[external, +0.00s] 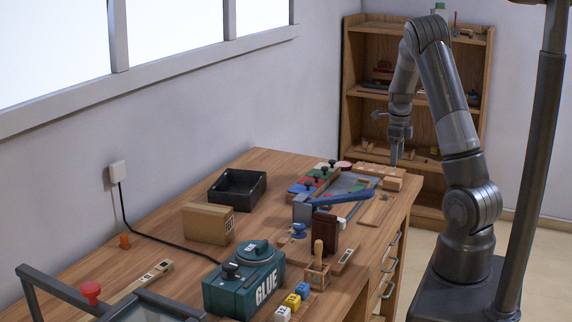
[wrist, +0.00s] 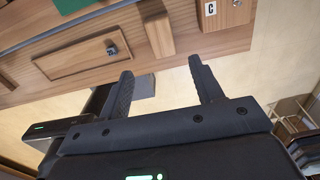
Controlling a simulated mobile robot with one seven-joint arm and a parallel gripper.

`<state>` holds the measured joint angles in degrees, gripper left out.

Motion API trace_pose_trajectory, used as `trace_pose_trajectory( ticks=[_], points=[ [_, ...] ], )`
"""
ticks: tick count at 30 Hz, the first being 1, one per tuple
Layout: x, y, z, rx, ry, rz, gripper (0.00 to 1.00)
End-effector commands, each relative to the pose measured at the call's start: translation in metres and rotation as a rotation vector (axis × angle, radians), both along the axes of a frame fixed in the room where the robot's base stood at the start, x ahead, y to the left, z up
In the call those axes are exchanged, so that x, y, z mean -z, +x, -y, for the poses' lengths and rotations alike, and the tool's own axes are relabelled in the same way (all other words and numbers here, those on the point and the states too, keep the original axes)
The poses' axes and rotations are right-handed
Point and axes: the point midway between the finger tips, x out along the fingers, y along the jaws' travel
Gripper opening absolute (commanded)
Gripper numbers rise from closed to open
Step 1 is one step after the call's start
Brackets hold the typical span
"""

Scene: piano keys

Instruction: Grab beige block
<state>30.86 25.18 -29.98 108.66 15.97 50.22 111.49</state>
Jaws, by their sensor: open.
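My gripper (external: 394,158) hangs at the far right end of the workbench, above and near a small beige wooden block (external: 392,183). In the wrist view my gripper (wrist: 161,66) has its two fingers spread, with nothing held between them. A wooden block marked with a C (wrist: 226,13) lies at the top right of that view, ahead of the right finger. A narrow wooden piece (wrist: 157,29) lies ahead of the gap between the fingers. Which of these is the beige block seen outside is hard to tell.
A green glue box (external: 243,286), a cardboard box (external: 208,223) and a black tray (external: 237,188) stand on the workbench (external: 165,232). A blue-handled tool (external: 340,197) lies left of the beige block. A wooden shelf (external: 351,82) stands behind.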

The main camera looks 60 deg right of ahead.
Motion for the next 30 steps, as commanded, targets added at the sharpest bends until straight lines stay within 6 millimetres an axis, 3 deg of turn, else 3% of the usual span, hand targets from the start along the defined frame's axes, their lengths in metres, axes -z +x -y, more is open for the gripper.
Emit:
trace_pose_trajectory(
  ticks=[6, 16, 24, 30],
  points=[
    [0.036, 0.0, 0.0, 0.0, 0.003, -0.002, 0.6],
    [0.059, 0.003, 0.001, -0.003, 0.003, -0.001, 0.6],
    [0.097, 0.008, 0.005, -0.003, 0.004, -0.001, 0.6],
    [0.101, 0.008, 0.005, -0.004, 0.001, 0.001, 0.6]
  ],
)
